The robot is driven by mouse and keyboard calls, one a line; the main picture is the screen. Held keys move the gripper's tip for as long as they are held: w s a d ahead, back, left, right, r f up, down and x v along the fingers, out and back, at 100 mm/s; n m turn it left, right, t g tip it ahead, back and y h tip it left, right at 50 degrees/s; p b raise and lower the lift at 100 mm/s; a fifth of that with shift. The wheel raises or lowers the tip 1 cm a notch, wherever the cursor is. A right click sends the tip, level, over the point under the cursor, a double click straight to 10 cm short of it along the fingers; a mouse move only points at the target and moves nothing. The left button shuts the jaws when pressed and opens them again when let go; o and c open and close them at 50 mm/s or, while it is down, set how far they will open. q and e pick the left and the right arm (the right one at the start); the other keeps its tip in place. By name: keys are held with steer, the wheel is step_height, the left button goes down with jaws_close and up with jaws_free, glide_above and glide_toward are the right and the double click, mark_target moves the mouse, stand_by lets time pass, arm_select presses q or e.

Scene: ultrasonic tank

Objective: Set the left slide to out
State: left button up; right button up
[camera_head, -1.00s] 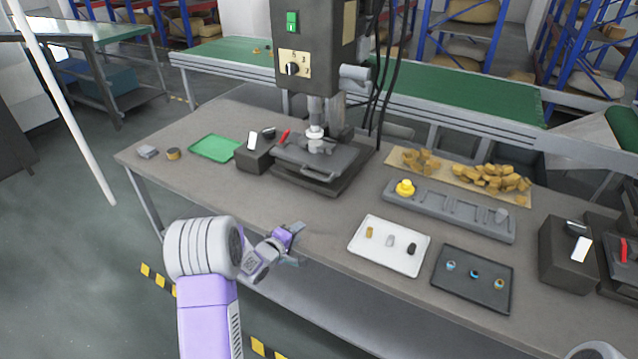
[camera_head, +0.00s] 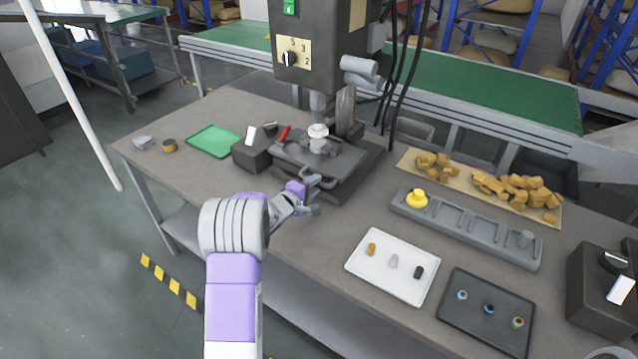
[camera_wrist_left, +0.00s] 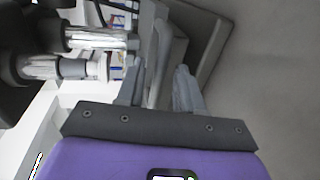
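The left slide (camera_head: 335,160) is a dark flat plate on the base of the left press, with a white-grey fixture (camera_head: 318,140) on it. Its grey bar handle (camera_head: 318,183) is at the near edge. My left gripper (camera_head: 317,195) is at this handle, with its fingers spread. In the left wrist view the two fingers (camera_wrist_left: 158,92) are apart, and the grey handle bar (camera_wrist_left: 162,55) runs between them; I cannot tell whether they touch it. My right gripper is not in view.
A dark control box (camera_head: 252,153) and a red lever (camera_head: 284,132) are left of the slide. A green tray (camera_head: 213,141) lies further left. A white tray (camera_head: 392,266), a dark tray (camera_head: 487,311) and a grey rack (camera_head: 465,228) are on the right. The table front is clear.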

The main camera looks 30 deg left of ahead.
arm_select(q)
steer(key=shift+x, duration=1.5)
jaws_close()
